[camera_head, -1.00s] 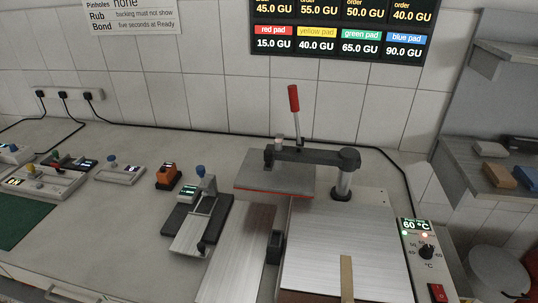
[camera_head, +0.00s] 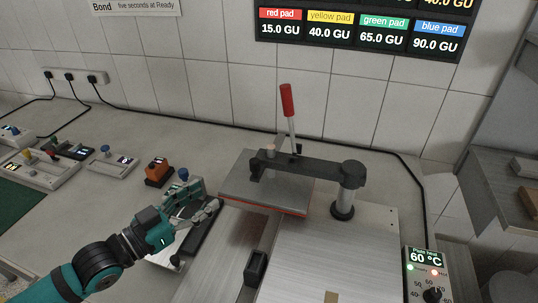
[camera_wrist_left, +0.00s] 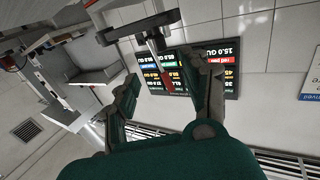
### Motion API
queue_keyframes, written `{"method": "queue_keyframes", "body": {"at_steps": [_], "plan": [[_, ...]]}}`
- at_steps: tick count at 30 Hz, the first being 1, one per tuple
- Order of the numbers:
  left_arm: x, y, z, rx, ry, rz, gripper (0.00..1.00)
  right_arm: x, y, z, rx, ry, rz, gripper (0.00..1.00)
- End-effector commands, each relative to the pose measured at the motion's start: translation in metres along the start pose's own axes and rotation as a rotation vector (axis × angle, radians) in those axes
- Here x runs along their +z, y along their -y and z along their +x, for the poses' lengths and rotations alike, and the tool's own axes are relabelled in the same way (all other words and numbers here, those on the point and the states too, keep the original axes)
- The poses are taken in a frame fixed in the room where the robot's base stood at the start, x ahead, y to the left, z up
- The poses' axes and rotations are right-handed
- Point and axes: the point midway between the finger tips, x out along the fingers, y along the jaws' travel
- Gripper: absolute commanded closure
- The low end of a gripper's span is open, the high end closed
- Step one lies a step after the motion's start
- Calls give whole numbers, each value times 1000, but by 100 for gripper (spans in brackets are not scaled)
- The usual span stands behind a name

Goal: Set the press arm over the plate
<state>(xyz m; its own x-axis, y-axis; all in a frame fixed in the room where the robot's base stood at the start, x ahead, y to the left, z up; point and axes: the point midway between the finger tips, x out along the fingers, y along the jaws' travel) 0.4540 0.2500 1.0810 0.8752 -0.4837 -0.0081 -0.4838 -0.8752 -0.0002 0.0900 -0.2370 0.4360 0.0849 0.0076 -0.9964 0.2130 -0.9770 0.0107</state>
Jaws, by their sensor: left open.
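The press arm (camera_head: 310,168) is a dark bar reaching left from a round post (camera_head: 344,205). A red-handled lever (camera_head: 288,101) stands up from it. A grey upper platen (camera_head: 266,187) with a red lower edge hangs under its left end, left of the metal plate (camera_head: 340,262) and not over it. My left gripper (camera_head: 213,206) is open and empty, low to the left of the platen. In the left wrist view its fingers (camera_wrist_left: 165,95) stand apart, with the red handle (camera_wrist_left: 168,77) seen between them at a distance. My right gripper is not in view.
A controller (camera_head: 428,275) reading 60 °C stands right of the plate. A small device with a blue knob (camera_head: 183,174) is partly behind my left gripper. An orange box (camera_head: 158,172) and several small gauges lie further left. The tiled wall closes off the back.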

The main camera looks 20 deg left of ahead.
Motion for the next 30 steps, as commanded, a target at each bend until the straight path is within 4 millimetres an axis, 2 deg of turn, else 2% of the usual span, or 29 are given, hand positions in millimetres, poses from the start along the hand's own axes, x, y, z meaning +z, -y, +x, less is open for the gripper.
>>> {"method": "queue_keyframes", "body": {"at_steps": [5,14,30], "plan": [[-2,1,13,-3,-5,-2,52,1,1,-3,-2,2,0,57],[-3,0,54,-2,-4,-1,52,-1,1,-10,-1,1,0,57],[-2,0,151,-1,-1,-1,52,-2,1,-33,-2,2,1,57]]}}
